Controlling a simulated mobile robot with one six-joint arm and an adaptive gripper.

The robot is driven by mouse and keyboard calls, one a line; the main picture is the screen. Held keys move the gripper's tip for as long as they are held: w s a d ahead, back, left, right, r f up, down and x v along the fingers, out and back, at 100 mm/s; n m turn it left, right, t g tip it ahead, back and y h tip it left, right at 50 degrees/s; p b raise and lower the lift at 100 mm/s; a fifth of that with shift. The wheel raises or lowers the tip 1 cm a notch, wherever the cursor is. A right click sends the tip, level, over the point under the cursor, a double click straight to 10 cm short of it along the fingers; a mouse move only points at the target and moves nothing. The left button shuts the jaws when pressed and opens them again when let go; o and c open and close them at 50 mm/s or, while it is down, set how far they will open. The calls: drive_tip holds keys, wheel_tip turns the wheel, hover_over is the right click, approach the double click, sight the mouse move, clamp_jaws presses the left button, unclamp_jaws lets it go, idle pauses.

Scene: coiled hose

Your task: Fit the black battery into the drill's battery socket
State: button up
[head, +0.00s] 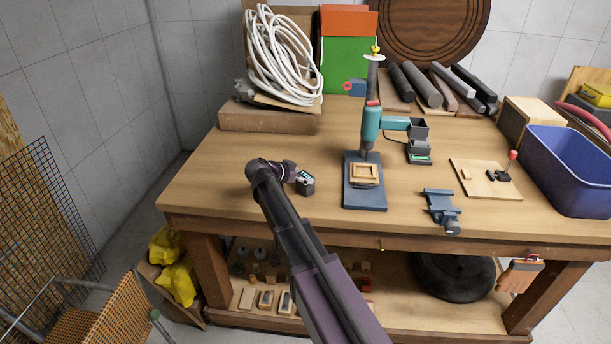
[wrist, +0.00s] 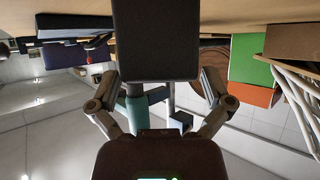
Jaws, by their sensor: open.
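The black battery (head: 307,186) is a small dark block at the left of the bench, right at the fingertips of my gripper (head: 297,178). In the wrist view the battery (wrist: 155,40) appears as a large dark block ahead of my gripper (wrist: 158,78). The fingers are spread to either side of its near end; contact is unclear. The teal drill (head: 371,126) stands nose down in the blue press stand (head: 365,205), right of my gripper. Its handle reaches right to a dark end (head: 419,129). The socket opening cannot be made out.
A dark unit with a green patch (head: 420,158) sits below the handle end. A small vise (head: 441,210), a board with parts (head: 486,179) and a blue bin (head: 567,170) lie further right. The coiled white hose (head: 280,58) is at the back left. Bare bench surrounds my gripper.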

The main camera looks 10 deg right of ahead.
drive_tip(key=p+v, duration=0.5)
drive_tip(key=v, duration=0.8)
drive_tip(key=shift+p, duration=0.35)
drive_tip(key=shift+s+f, duration=0.15)
drive_tip(key=s+d+f+n+g+y, duration=0.2)
drive_tip(key=s+d+f+n+y, duration=0.1)
drive_tip(key=s, duration=0.4)
drive_tip(key=s+d+f+n+g+y, duration=0.1)
drive_tip(key=s+d+f+n+y, duration=0.2)
drive_tip(key=s, duration=0.5)
drive_tip(key=s+d+f+n+g+y, duration=0.2)
drive_tip(key=s+d+f+n+y, duration=0.1)
drive_tip(key=s+n, duration=0.3)
drive_tip(key=shift+s+d+f+n+g+y, duration=0.3)
drive_tip(key=shift+s+d+y, duration=0.6)
drive_tip(key=shift+s, duration=0.2)
drive_tip(key=shift+w+a, duration=0.1)
